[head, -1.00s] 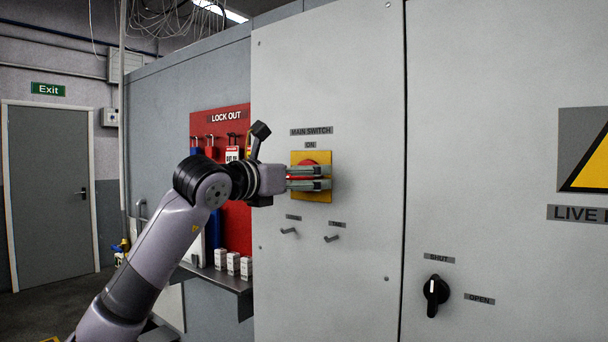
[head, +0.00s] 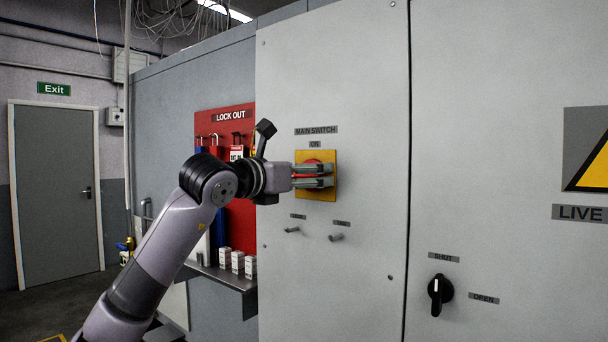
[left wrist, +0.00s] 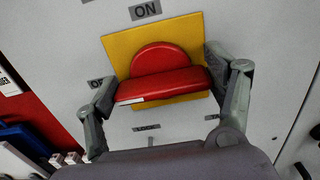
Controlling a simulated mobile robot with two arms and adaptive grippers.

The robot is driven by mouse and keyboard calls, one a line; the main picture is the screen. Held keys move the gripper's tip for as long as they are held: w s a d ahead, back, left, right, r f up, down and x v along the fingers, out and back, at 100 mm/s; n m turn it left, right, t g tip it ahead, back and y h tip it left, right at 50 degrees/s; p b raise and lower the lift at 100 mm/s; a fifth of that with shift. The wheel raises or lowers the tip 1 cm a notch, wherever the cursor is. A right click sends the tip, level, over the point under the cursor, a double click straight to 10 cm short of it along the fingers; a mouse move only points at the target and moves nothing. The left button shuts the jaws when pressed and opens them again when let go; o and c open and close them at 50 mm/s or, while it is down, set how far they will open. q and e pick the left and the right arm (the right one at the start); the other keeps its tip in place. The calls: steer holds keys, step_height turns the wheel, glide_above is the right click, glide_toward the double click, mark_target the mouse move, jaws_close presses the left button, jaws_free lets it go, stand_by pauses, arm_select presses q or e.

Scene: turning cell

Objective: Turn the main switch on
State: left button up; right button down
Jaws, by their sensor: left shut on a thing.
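The main switch is a red rotary handle (left wrist: 165,85) on a yellow square plate (head: 329,193), fixed to the grey cabinet door. Signs "MAIN SWITCH" and "ON" (head: 315,144) are above it. In the left wrist view the handle's bar lies roughly level, slightly tilted, with a white mark at its left end. A partly hidden label starting with "O" (left wrist: 95,83) is to its left. My left gripper (head: 318,176) is at the switch, shut on the handle, with one finger at each end of the bar. The fingers hide much of the handle in the head view. My right gripper is not in view.
A black rotary knob (head: 440,290) with "SHUT" and "OPEN" labels is at the lower right. A red lock-out board (head: 238,215) with padlocks and a shelf with small white boxes (head: 237,262) are behind my left arm.

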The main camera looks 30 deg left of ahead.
arm_select(q)
steer(key=shift+m, duration=0.5)
steer(key=shift+c, duration=0.2)
steer(key=m+p, duration=0.1)
steer(key=m, duration=0.2)
steer(key=shift+d+m, duration=0.1)
steer(key=shift+m, duration=0.3)
steer(key=m+p, duration=0.1)
steer(key=m, duration=0.3)
steer(key=shift+d+m, duration=0.1)
steer(key=shift+m, duration=0.2)
steer(key=m+p, duration=0.1)
steer(key=m, duration=0.3)
steer(key=shift+f, duration=0.1)
steer(key=m, duration=0.4)
steer(key=shift+d+f+p, duration=0.1)
steer(key=shift+f+p, duration=0.05)
steer(key=shift+p, duration=0.15)
steer(key=shift+f+m, duration=0.1)
steer(key=shift+m, duration=0.4)
steer(key=o, duration=1.1)
steer(key=shift+o, duration=0.2)
